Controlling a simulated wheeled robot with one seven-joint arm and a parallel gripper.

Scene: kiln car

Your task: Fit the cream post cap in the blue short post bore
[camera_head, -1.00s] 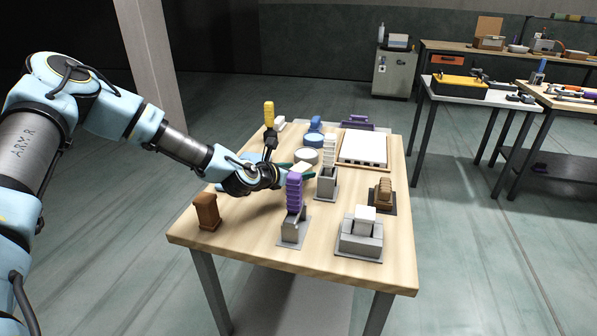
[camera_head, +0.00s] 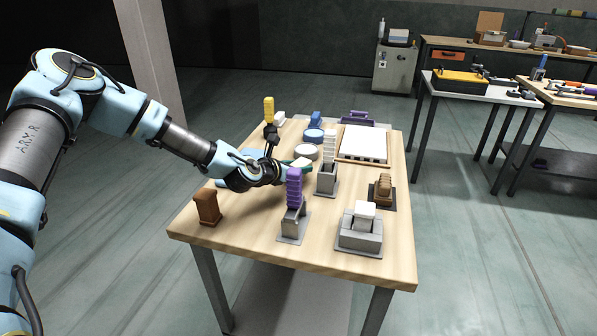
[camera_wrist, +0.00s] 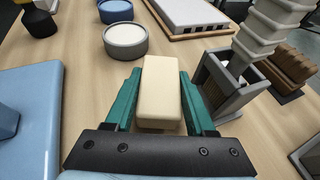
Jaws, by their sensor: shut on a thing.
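My gripper (camera_wrist: 160,98) is shut on the cream post cap (camera_wrist: 159,88), a rounded block between its green fingers. In the head view the cap (camera_head: 301,163) shows small at the fingertips, above the table behind the purple ribbed piece. A light blue flat-topped piece with a raised blue block (camera_wrist: 38,92) lies left of the gripper in the wrist view. It may be the blue short post; no bore shows on it. In the head view my arm covers most of that area.
A grey holder with a white ribbed piece (camera_wrist: 262,32) stands close right of the gripper. Grey (camera_wrist: 125,42) and blue (camera_wrist: 115,11) round tubs stand ahead. A purple ribbed piece (camera_head: 294,187), brown block (camera_head: 207,207) and grey-white block (camera_head: 361,229) stand nearer the front.

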